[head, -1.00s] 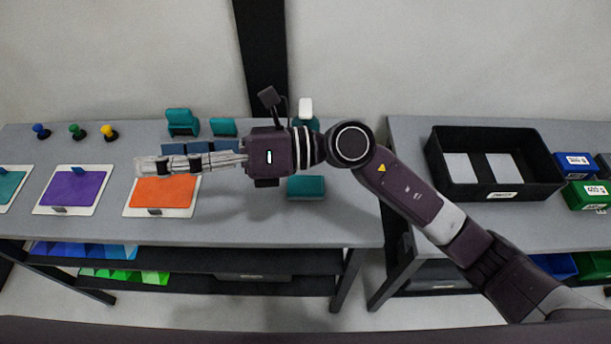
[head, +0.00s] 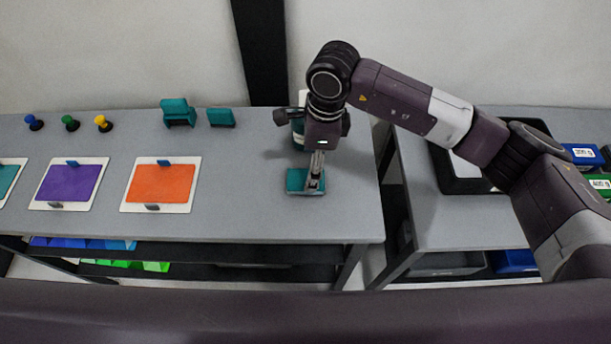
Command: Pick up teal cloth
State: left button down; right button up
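The teal cloth (head: 296,180) is a small flat folded block on the grey table, right of the orange sheet. My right gripper (head: 315,184) points down over its right part, with the fingertips at or just above it. I cannot tell whether they touch it or how far apart they are, as the fingers are seen nearly edge-on. The gripper hides part of the cloth. My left gripper is not in view.
A teal holder (head: 178,112) and a teal block (head: 221,117) stand at the back. An orange sheet (head: 161,183) and a purple sheet (head: 72,183) lie on white boards to the left. A mostly hidden bottle (head: 298,132) stands behind my gripper. A black tray (head: 449,181) is on the right table.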

aim_at(306, 177)
jog(key=f+p, duration=0.1)
jog(key=f, duration=0.1)
jog(key=a+f+p, duration=0.1)
jog(key=f, duration=0.1)
jog(key=shift+s, duration=0.1)
jog(key=shift+f, duration=0.4)
jog(key=shift+c, duration=0.2)
jog(key=c, duration=1)
